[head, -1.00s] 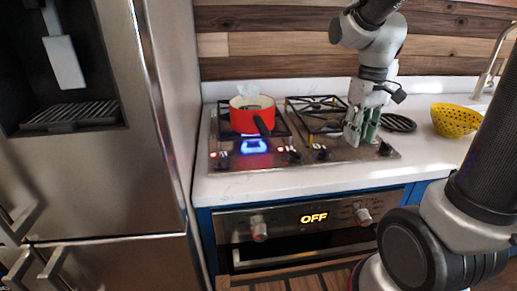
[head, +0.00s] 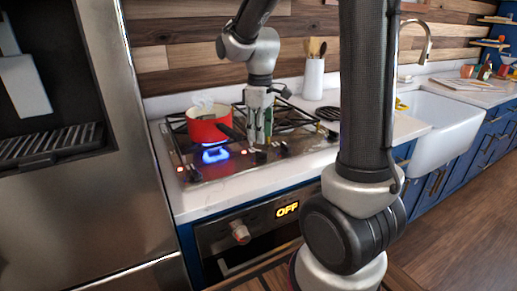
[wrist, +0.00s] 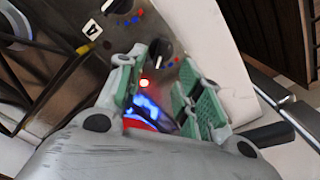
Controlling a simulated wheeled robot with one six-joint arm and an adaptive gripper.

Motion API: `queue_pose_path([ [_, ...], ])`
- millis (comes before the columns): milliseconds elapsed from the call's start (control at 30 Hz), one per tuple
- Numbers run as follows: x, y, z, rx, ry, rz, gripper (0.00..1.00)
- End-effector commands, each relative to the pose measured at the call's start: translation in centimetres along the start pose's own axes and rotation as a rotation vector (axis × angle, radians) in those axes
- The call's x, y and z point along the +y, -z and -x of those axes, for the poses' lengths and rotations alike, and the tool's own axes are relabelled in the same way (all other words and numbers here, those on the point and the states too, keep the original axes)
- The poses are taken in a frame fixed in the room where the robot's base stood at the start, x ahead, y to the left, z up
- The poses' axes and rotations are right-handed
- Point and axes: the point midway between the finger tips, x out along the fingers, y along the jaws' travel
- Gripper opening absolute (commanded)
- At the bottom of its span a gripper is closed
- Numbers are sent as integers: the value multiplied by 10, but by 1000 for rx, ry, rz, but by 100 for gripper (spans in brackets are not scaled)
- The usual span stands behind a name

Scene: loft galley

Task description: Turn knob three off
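The cooktop (head: 215,176) has a row of black knobs along its front edge. One dark knob (wrist: 160,52) shows in the wrist view just beyond and between my fingertips; it appears apart from them. Another knob (wrist: 120,5) is at the top edge of that view. My gripper (head: 259,142) points down over the middle front of the cooktop, close to the middle knobs (head: 284,150). In the wrist view its green-padded fingers (wrist: 160,75) are spread and hold nothing. I cannot read which number belongs to the nearest knob. A red light (wrist: 144,83) shows near it.
A red pot (head: 208,128) sits on the left burner, above a blue glow (head: 215,155). The refrigerator (head: 100,200) stands close on the left. A utensil holder (head: 314,79) is behind the cooktop, a white sink (head: 445,130) to the right. The oven display (head: 287,209) reads OFF.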

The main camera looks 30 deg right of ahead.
Motion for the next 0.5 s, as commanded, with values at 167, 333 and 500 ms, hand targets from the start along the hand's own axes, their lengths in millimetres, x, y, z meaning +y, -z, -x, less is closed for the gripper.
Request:
queue_pose_path([
  [167,-1,-1,-32,-4,2,-1,36],
  [333,0,-1,-53,-2,1,-1,36],
  [500,0,-1,-60,-1,0,-1,36],
])
